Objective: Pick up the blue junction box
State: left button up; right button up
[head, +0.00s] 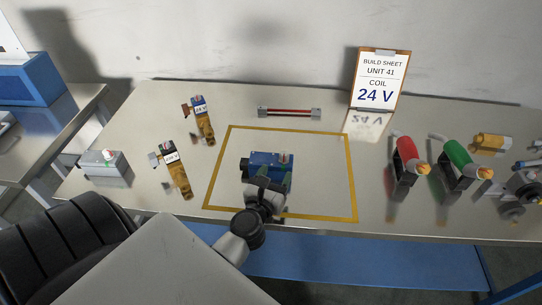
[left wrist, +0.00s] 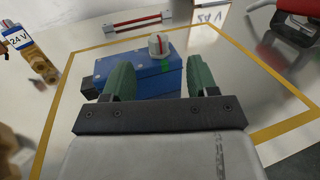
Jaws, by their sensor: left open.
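The blue junction box (head: 262,160) lies inside the yellow outline on the table. My left gripper (head: 268,182) is at the near side of the box. In the left wrist view its two green fingers (left wrist: 158,76) are apart, with part of the box visible between and beyond them. I cannot tell whether they touch it. My right gripper is in neither view.
Two brass valves (head: 204,122) (head: 177,170) and a grey box (head: 106,166) stand left of the yellow outline (head: 354,190). A red-barred part (head: 289,112) lies behind it. The 24 V build sheet (head: 380,78) stands at the back. Red (head: 404,150) and green (head: 456,154) handled tools stand right.

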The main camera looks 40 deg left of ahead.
aim_at(283, 158)
pick_arm(q)
jog(key=p+x, duration=0.1)
jog(key=x, duration=0.6)
jog(key=shift+w+a, duration=0.1)
jog(key=shift+a, duration=0.05)
jog(key=shift+c, duration=0.7)
grip_shut()
